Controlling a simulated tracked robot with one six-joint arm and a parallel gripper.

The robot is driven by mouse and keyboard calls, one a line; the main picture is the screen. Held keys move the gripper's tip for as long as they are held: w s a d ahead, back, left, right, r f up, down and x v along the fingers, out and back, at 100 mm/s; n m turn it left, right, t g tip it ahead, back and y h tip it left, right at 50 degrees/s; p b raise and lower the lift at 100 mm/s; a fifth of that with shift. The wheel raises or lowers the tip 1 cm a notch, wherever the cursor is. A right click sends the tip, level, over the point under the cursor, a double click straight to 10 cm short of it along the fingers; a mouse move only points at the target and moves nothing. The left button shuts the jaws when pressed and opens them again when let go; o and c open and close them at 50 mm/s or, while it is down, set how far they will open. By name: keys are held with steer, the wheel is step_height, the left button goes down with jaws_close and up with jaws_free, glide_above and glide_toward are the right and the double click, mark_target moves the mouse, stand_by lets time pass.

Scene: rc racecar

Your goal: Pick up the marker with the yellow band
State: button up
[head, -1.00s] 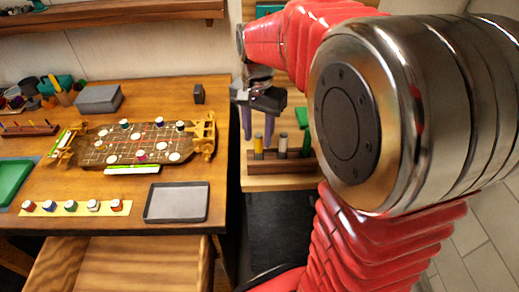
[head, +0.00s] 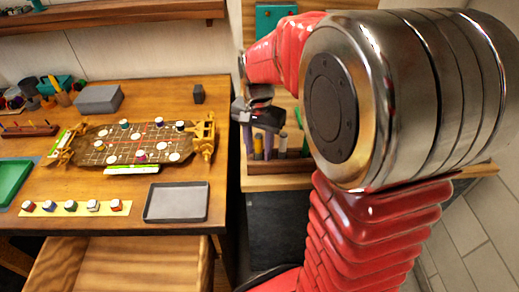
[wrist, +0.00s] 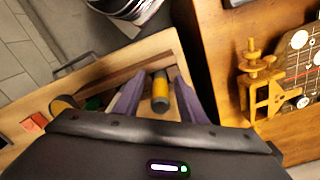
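The marker with the yellow band (wrist: 160,92) stands in a wooden rack. In the wrist view it shows a dark end and lies between my two purple fingers. In the head view the yellow band (head: 258,146) shows just below my gripper (head: 259,151). My gripper (wrist: 159,80) is open, with one finger on each side of the marker and small gaps to it in the wrist view. The marker's lower part is hidden by the rack.
A grey marker (head: 282,142) stands close to the right in the same wooden rack (head: 280,167). A red block (wrist: 35,122) lies near the rack. The left table holds a game board (head: 130,143), a grey tray (head: 177,202) and a grey box (head: 98,99).

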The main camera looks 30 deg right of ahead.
steer(key=shift+c, duration=0.6)
jaws_close()
